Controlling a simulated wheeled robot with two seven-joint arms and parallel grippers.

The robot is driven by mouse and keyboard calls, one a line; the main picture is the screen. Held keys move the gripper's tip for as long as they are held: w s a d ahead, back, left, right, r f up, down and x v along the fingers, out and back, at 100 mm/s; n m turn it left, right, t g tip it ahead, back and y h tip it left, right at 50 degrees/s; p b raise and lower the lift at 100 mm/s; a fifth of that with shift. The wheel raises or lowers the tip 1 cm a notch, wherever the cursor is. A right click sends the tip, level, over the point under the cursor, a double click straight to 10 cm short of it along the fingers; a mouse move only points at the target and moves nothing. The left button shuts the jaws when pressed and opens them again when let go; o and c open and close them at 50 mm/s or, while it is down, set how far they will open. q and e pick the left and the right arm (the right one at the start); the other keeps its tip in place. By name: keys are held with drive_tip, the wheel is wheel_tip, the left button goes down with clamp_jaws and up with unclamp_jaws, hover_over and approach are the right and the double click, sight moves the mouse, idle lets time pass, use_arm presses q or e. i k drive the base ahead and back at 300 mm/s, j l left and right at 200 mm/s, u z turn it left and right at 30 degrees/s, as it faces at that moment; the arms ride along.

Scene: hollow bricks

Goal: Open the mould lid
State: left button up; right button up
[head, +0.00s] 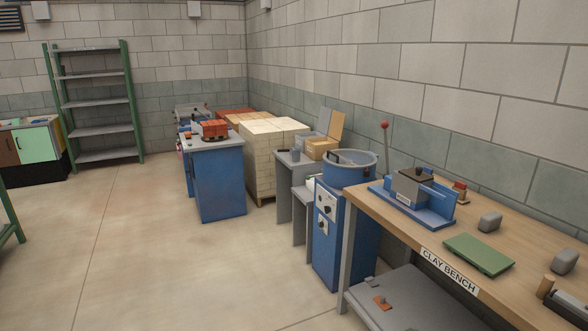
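The mould (410,189) is a grey metal box with a dark knob on top, standing in a blue base (436,214) on the clay bench (372,196). Its top looks closed by a flat lid (416,176). A lever with a red ball (384,126) rises upright behind it. Neither of my grippers is in the head view.
A blue round tub machine (345,200) stands left of the bench. On the bench lie a green plate (479,254) and grey lumps (490,221). Stacked pale bricks (262,158) and a blue cabinet (220,180) stand farther back.

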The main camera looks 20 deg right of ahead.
sight(416, 175)
drive_tip(key=i+z, duration=0.15)
drive_tip(key=i, duration=0.35)
drive_tip(key=i+j+z, duration=0.2)
drive_tip(key=i, duration=0.3)
drive_tip(key=i+z, duration=0.15)
drive_tip(key=i, duration=0.35)
